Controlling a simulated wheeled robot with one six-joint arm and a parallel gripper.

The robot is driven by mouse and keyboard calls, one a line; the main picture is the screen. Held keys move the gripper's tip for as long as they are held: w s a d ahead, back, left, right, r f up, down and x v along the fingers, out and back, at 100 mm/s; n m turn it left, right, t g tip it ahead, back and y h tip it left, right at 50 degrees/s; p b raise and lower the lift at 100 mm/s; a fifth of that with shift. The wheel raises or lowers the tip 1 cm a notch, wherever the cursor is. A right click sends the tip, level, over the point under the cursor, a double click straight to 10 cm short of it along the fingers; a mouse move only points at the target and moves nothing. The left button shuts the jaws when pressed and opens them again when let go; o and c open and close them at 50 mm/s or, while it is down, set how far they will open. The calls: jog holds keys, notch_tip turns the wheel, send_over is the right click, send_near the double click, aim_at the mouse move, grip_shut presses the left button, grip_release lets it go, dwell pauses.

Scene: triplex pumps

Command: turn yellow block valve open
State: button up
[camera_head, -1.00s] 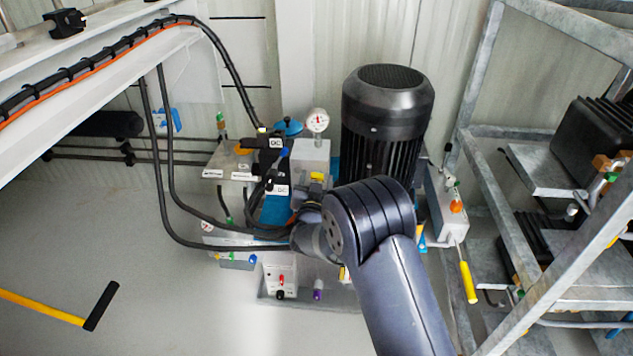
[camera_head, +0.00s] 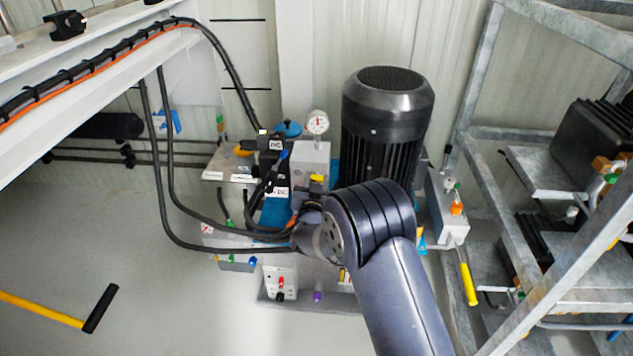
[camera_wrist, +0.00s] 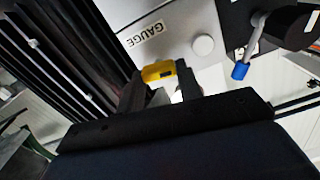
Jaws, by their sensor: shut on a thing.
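The yellow block valve handle (camera_wrist: 158,71) sits below the white block marked GAUGE in the wrist view. My gripper (camera_wrist: 160,76) has its two dark fingers on either side of the handle and is shut on it. In the head view the small yellow handle (camera_head: 317,178) shows at the front of the grey block under the round gauge (camera_head: 317,122). My wrist (camera_head: 312,225) reaches it from the front, and my arm hides the fingers there. The valve's stem is hidden.
A blue-tipped lever (camera_wrist: 240,70) is close on the right in the wrist view. The black motor (camera_head: 387,120) stands right of the valve. Black hoses (camera_head: 190,215) hang close to my wrist at left. A metal rack (camera_head: 500,180) stands at right.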

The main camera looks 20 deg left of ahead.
jog(key=shift+n, duration=1)
jog(key=o, duration=1)
jog(key=p+v, duration=0.2)
jog(key=v, duration=0.9)
jog(key=shift+w, duration=0.2)
